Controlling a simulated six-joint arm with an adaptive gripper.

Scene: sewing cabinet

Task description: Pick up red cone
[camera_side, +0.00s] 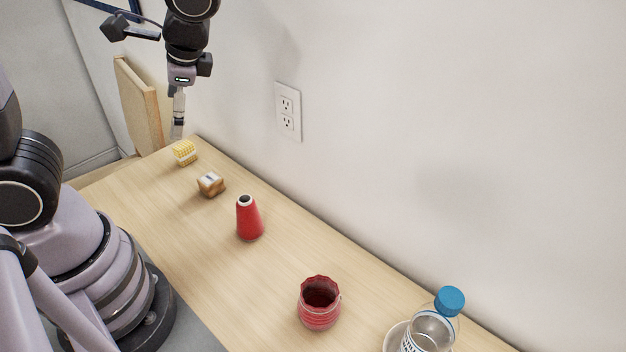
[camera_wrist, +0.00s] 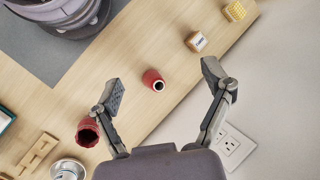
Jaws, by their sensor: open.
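The red cone (camera_side: 249,219) stands upright on the wooden table, with a pale rim around a dark hole at its top. In the wrist view the red cone (camera_wrist: 153,79) shows between and beyond my two fingers, apart from both. My gripper (camera_wrist: 163,82) is open and empty. In the side view my gripper (camera_side: 178,131) hangs above the far end of the table, well above the surface and away from the cone.
A small wooden block (camera_side: 211,184) and a yellow-white block (camera_side: 185,152) lie beyond the cone. A red ribbed cup (camera_side: 319,304) and a blue-capped bottle (camera_side: 449,301) stand nearer the camera. The wall with an outlet (camera_side: 288,111) borders the table.

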